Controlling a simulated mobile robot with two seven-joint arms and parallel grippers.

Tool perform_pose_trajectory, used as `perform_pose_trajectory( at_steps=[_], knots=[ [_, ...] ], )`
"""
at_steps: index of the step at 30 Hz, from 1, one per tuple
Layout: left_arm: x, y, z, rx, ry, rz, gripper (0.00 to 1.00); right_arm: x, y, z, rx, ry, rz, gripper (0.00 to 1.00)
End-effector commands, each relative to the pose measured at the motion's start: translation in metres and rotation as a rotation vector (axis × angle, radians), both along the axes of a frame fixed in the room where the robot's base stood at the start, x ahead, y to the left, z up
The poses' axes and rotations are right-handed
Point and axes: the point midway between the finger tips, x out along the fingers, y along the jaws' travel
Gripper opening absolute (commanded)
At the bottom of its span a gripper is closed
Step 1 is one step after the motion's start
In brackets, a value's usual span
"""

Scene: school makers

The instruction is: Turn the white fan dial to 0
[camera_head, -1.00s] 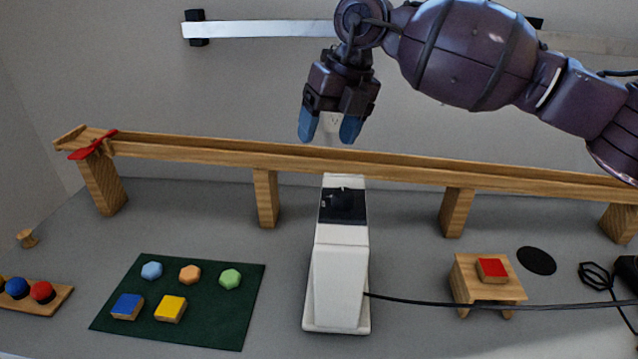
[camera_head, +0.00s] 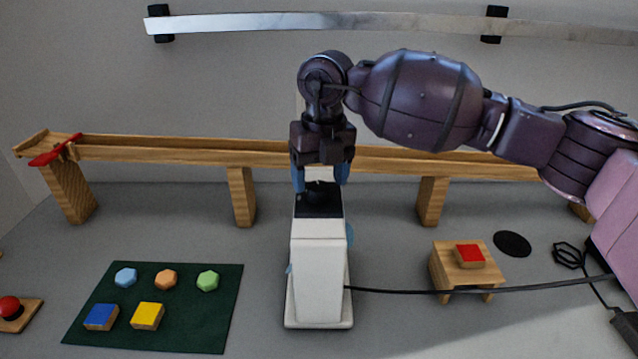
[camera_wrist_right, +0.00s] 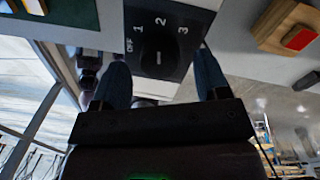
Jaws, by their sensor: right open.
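The white fan base (camera_head: 318,265) stands upright in the middle of the table. Its black panel (camera_head: 318,208) faces up, with a dark round dial (camera_head: 320,191) on it. In the right wrist view the panel (camera_wrist_right: 183,27) reads OFF, 1, 2 and 3 around the dial (camera_wrist_right: 158,66); I see no 0. The dial's setting is hard to tell. My right gripper (camera_head: 320,178) points down, open, its blue fingers on either side of the dial. In the wrist view the fingers (camera_wrist_right: 162,72) also flank the dial; contact cannot be told. My left gripper is out of view.
A wooden rail (camera_head: 195,153) runs behind the fan. A green mat (camera_head: 195,325) with coloured pieces lies left. A small wooden stand (camera_head: 485,277) with a red block (camera_head: 469,254) is right. A black cable (camera_head: 430,291) crosses the table from the fan's right side.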

Motion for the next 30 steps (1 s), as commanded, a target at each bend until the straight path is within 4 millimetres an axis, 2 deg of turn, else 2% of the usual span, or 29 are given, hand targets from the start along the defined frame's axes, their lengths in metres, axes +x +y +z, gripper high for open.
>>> perform_pose_trajectory(
  at_steps=[1,6,15,17,25,30],
  knots=[
    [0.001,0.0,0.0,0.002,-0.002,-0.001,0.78,0.0,0.0,-0.007,-0.001,0.002,0.0,0.68],
    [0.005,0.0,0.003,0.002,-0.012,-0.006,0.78,-0.001,0.001,-0.015,0.001,0.001,0.001,0.68],
    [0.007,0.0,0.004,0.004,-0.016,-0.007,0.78,-0.001,0.001,-0.016,0.0,0.0,0.001,0.68],
    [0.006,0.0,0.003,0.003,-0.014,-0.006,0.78,-0.001,0.001,-0.016,0.0,0.0,0.001,0.61],
    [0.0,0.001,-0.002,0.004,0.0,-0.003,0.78,-0.001,0.001,-0.016,0.0,0.0,0.001,0.19],
    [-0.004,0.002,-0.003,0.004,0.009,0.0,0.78,-0.001,0.001,-0.016,0.0,0.0,0.008,0.19]
  ],
)
